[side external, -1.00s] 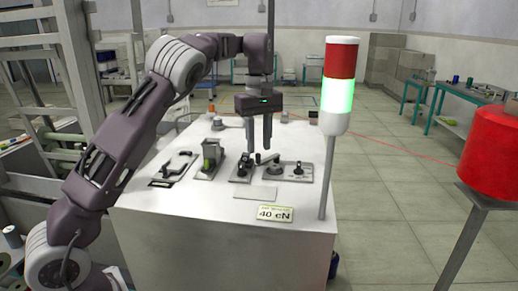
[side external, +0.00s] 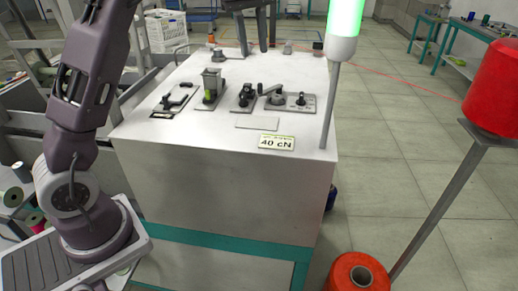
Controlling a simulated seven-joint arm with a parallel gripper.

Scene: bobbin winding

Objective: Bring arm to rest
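My gripper (side external: 254,50) is at the top edge of the side external view, with most of its body cut off. Its two fingers point down, with a clear gap and nothing between them. They hang above and behind the winding fixtures on the white worktop (side external: 200,127). My arm rises on the left and runs out of the top of the picture. The fixture with the black lever (side external: 270,95) lies below the fingers, apart from them. Beside it are a small black-knobbed fixture (side external: 244,97) and one with a yellow-green part (side external: 210,92).
A signal lamp (side external: 344,25) glows green on a post at the worktop's right corner. A "40 cN" card (side external: 276,142) lies at the front. A red spool (side external: 497,88) stands on a stand at right; another orange-red spool (side external: 357,275) is on the floor.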

